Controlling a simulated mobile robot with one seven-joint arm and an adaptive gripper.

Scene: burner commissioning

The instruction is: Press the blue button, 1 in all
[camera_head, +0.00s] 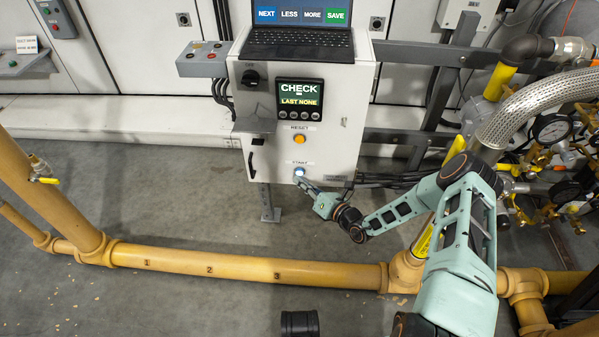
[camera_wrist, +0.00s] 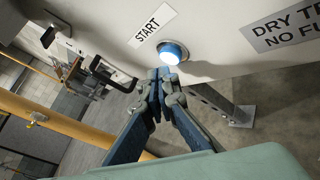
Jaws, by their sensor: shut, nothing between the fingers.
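The blue button (camera_head: 299,171) is on the front of the white control cabinet (camera_head: 345,110), under a START label. It glows white at its centre. In the wrist view the blue button (camera_wrist: 172,54) sits just beyond my fingertips, with its blue rim showing. My gripper (camera_head: 308,184) is shut and empty, its tips close below the button. In the wrist view my gripper (camera_wrist: 160,76) points at the button's lower left side. I cannot tell whether the tips touch it. An orange RESET button (camera_head: 299,139) is above. The display (camera_head: 300,97) reads CHECK and LAST NONE.
A laptop (camera_head: 297,40) stands on the cabinet. A black knob (camera_head: 251,77) and a black handle (camera_head: 252,163) are on its left side. A yellow pipe (camera_head: 230,264) runs along the floor in front. Hoses and gauges (camera_head: 550,129) crowd the right.

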